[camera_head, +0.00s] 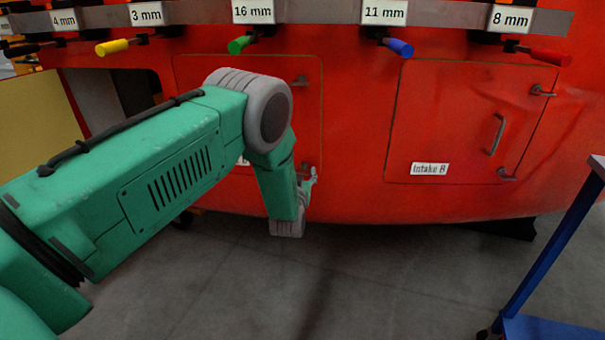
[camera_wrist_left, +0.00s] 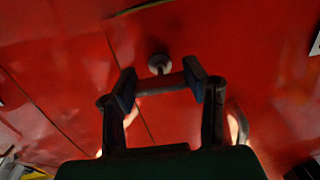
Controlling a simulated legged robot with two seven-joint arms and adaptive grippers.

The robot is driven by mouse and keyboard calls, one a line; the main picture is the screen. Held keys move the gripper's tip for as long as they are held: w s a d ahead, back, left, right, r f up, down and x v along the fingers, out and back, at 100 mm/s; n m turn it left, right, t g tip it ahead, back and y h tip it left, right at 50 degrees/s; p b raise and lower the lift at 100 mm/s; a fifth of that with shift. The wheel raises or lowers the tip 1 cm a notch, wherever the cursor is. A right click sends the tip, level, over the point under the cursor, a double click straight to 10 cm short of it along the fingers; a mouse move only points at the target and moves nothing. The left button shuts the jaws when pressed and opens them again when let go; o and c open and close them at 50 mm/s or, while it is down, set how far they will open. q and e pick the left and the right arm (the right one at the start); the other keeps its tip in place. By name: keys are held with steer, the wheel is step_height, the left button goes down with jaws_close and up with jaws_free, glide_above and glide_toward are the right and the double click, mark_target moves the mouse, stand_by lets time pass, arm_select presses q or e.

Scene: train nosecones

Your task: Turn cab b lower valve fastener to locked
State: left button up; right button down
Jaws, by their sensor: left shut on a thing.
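The left hatch (camera_head: 308,115) on the red nosecone has a small upper fastener (camera_head: 300,80) and a lower fastener (camera_head: 305,167) on its right side. My left gripper (camera_head: 309,180) is at the lower fastener, mostly hidden behind my green forearm and wrist. In the left wrist view, my left gripper (camera_wrist_left: 165,86) has a finger at each end of the fastener's bar and is shut on it. The fastener's round grey pivot (camera_wrist_left: 159,63) shows just beyond the bar. The hatch's label is almost wholly hidden by my arm. My right gripper is not in view.
A second hatch (camera_head: 428,120), labelled Intake B, has a handle and two fasteners, at the right. A grey rack (camera_head: 318,18) with size labels and coloured-handled tools crosses the top. A blue cart frame (camera_head: 547,250) stands at right. The floor (camera_head: 400,280) below is clear.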

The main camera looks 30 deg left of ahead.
arm_select(q)
steer(key=o, duration=1.2)
steer(key=shift+f, duration=0.4)
steer(key=shift+r, duration=0.15)
steer(key=shift+r, duration=0.1)
steer(key=v, duration=1.2)
